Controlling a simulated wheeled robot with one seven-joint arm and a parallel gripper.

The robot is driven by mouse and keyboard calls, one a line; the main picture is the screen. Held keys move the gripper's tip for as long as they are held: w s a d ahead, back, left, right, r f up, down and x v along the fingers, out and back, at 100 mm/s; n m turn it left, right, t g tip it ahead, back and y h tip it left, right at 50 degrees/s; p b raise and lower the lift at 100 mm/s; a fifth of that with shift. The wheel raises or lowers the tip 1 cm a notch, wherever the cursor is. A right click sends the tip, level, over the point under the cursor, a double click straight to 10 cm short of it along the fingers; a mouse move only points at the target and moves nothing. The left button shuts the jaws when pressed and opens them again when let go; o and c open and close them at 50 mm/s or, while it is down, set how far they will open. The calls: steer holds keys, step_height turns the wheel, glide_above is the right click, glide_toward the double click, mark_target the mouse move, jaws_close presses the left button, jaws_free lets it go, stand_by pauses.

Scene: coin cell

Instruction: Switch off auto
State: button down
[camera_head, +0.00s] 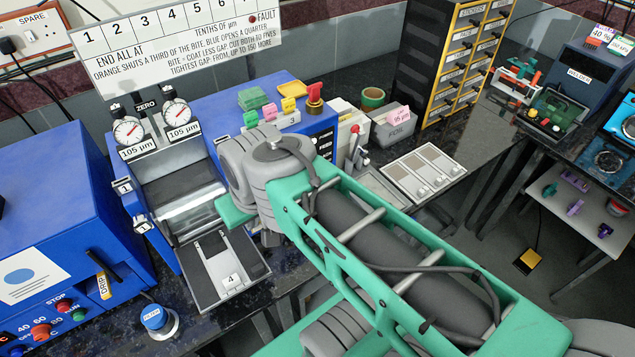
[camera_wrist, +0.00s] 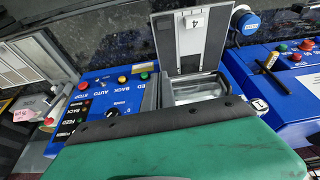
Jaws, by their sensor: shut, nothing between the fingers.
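The blue machine's control panel (camera_wrist: 100,96) shows upside down in the wrist view. Its AUTO label (camera_wrist: 101,92) lies between the STOP and BACK labels. A red button (camera_wrist: 82,87), a yellow button (camera_wrist: 122,79) and a green button (camera_wrist: 144,76) stand along the panel's edge. A black knob (camera_wrist: 111,114) is on the panel. I cannot make out the position of the auto switch. In the head view my arm hides this panel. My gripper (camera_head: 268,238) is shut and empty beside the machine's front, mostly hidden behind my wrist. Its fingertips are not visible.
The machine's tray (camera_head: 225,268) marked 4 sticks out in front. A blue box (camera_head: 70,220) with its own buttons stands left, with a blue-topped jar (camera_head: 155,320) by it. Two dials (camera_head: 128,131) top the machine. A drawer cabinet (camera_head: 450,60) stands behind.

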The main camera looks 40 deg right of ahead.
steer(key=w+d+f+m+y+b, duration=0.1)
steer(key=w+d+f+m, duration=0.2)
steer(key=d, duration=0.6)
steer(key=w+d+f+m+y+b, duration=0.1)
steer(key=w+d+f+y, duration=0.15)
steer(key=w+d, duration=0.45)
steer(key=s+d+t+y, duration=0.1)
steer(key=s+d+t, duration=0.1)
steer(key=d, duration=0.5)
steer(key=s+d+m+t+y, duration=0.1)
steer(key=s+d+t, duration=0.1)
steer(key=s+d, duration=0.3)
steer(key=d, duration=0.2)
steer(key=shift+s+d+r+m, duration=0.25)
steer(key=shift+d+r+m, duration=0.05)
steer(key=shift+d+r, duration=0.1)
steer(key=shift+y, duration=0.25)
steer(key=s+a+f+x, duration=0.1)
steer(key=s+x, duration=0.1)
steer(key=x, duration=1.1)
steer(key=shift+a+p, duration=0.3)
